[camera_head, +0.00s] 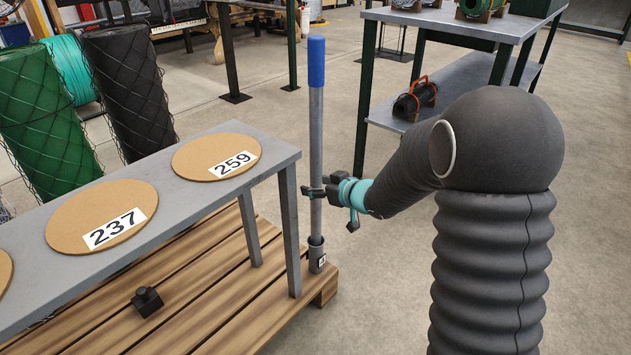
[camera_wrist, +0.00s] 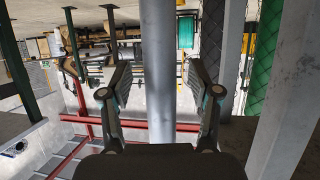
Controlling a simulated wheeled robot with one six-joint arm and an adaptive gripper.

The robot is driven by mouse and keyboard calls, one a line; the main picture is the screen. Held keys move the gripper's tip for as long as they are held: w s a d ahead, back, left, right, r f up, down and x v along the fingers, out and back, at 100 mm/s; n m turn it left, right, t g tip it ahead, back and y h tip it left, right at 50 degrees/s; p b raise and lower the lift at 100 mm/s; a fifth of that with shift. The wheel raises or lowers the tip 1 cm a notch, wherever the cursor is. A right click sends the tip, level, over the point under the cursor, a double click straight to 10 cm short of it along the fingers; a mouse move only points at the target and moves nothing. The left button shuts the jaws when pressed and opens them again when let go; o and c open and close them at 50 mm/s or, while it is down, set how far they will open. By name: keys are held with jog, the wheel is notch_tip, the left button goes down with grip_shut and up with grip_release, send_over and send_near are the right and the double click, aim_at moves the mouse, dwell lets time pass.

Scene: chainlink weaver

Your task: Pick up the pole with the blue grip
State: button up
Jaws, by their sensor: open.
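The pole (camera_head: 316,130) is a grey upright tube with a blue grip (camera_head: 316,62) at its top. Its foot stands in a dark grey socket (camera_head: 317,256) at the corner of the wooden pallet. My gripper (camera_head: 316,192) is at the pole's lower half, well below the blue grip. In the wrist view the pole (camera_wrist: 158,75) runs vertically between the two fingers of my gripper (camera_wrist: 160,82). The fingers are open, with a gap visible on each side of the pole. The blue grip is outside the wrist view.
A grey bench (camera_head: 190,206) with round numbered boards, 237 (camera_head: 80,212) and 259 (camera_head: 195,150), stands close left of the pole. The wooden pallet (camera_head: 235,300) lies beneath it, with a small black block (camera_head: 147,301). A metal shelf table (camera_head: 465,22) stands behind right. Open floor lies right.

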jog(key=shift+w+a+f, duration=0.2)
jog(key=shift+w+a, duration=0.15)
grip_shut()
jog(key=shift+r, duration=0.15)
